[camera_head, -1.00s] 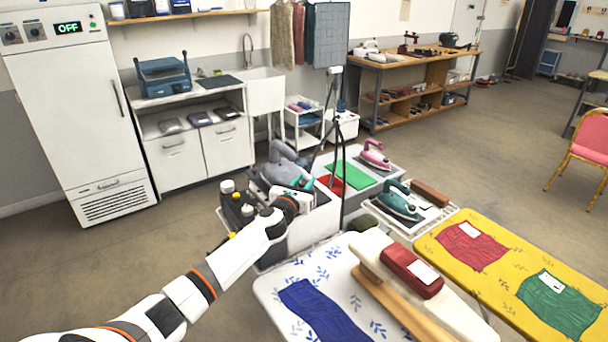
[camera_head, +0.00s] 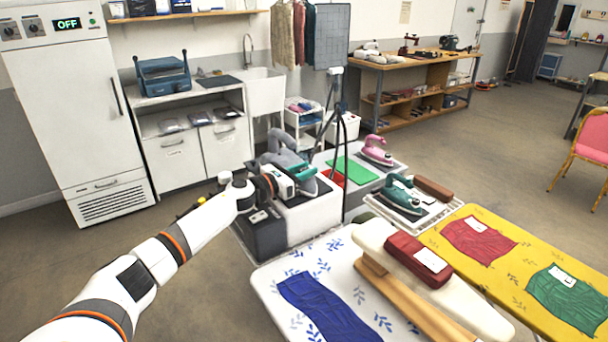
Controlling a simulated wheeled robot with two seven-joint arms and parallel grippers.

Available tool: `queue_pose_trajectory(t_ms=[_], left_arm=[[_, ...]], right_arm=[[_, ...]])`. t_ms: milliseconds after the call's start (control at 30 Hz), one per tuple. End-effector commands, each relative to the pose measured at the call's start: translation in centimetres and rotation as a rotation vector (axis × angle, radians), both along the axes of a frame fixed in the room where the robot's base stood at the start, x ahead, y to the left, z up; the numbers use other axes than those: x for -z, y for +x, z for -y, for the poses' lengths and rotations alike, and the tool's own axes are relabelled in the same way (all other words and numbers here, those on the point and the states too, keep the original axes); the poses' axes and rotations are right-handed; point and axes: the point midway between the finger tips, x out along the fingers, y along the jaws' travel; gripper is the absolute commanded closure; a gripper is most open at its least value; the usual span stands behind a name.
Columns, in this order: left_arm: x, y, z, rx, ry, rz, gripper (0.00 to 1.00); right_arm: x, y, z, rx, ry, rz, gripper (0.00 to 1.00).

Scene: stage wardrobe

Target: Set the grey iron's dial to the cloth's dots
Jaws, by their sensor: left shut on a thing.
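The grey iron (camera_head: 277,145) with teal trim stands on the pale unit in the middle. My left gripper (camera_head: 300,176) is against its near side, shut on a small part of it that appears to be the dial. The gripper hides this part, and no dial setting can be read. A blue cloth (camera_head: 325,308) lies on the blue-leaf ironing board (camera_head: 275,268). A red cloth (camera_head: 490,250) and a green cloth (camera_head: 560,310), each with a white label, lie on the yellow board (camera_head: 440,237). Any dots are too small to read. My right gripper is out of view.
A teal iron (camera_head: 402,194) and a pink iron (camera_head: 376,150) stand right of the grey one. A thin dark stand (camera_head: 341,165) rises close beside my left gripper. Floor at left is clear.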

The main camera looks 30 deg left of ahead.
Motion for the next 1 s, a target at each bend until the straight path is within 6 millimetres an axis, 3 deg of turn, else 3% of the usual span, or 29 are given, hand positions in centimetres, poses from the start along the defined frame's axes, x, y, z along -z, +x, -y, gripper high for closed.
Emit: queue_pose_trajectory(t_ms=[300, 333, 433, 767, 1000], left_arm=[[-0.1, 0.0, 0.0, 0.001, 0.0, 0.001, 0.95], [-0.1, 0.0, 0.0, 0.0, 0.0, 0.001, 0.68], [-0.1, 0.0, 0.0, 0.0, 0.0, 0.001, 0.52], [0.0, -0.2, -0.1, 0.0, 0.001, 0.001, 0.52], [0.4, -3.4, -1.1, 0.001, 0.005, -0.002, 0.52]], right_arm=[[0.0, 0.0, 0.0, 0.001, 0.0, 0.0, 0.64], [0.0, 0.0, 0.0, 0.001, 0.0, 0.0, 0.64], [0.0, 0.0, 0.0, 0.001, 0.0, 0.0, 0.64], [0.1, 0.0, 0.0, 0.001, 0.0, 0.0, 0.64], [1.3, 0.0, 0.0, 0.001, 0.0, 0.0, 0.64]])
